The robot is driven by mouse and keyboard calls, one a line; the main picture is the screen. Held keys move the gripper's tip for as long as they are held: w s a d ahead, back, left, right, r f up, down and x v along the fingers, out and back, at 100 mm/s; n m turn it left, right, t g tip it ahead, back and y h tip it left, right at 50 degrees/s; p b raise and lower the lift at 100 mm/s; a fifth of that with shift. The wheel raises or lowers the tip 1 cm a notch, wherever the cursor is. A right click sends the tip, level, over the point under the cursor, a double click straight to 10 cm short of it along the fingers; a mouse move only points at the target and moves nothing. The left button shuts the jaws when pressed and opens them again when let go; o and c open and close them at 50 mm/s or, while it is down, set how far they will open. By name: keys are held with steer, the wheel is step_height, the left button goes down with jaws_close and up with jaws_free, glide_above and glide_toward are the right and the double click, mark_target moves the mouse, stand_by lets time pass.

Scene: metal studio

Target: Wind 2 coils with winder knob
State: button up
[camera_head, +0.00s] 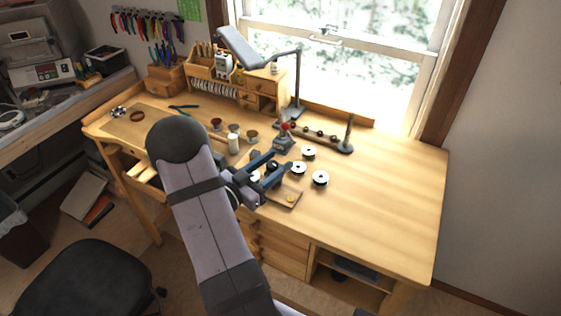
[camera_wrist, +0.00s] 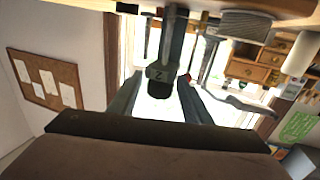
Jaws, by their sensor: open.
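My gripper (camera_head: 277,165) is open over the middle of the workbench, its fingers pointing away from my arm. A red knob (camera_head: 285,127) tops a small grey stand (camera_head: 283,142) just beyond the gripper. Pale spools with dark centres, including one at the back (camera_head: 309,152) and one at the right (camera_head: 320,178), lie beside the gripper. My arm hides part of the bench.
A low bar (camera_head: 318,134) with a wooden cone (camera_head: 349,131) lies behind the spools. A lamp (camera_head: 298,85), a wooden organiser (camera_head: 262,99), small cups (camera_head: 216,124) and a white cylinder (camera_head: 234,144) stand farther back. A small wooden block (camera_head: 285,199) lies near the front edge. The bench's right side is clear.

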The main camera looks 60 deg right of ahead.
mark_target(268, 168)
steer(key=shift+b+v, duration=0.65)
steer(key=shift+v, duration=1.5)
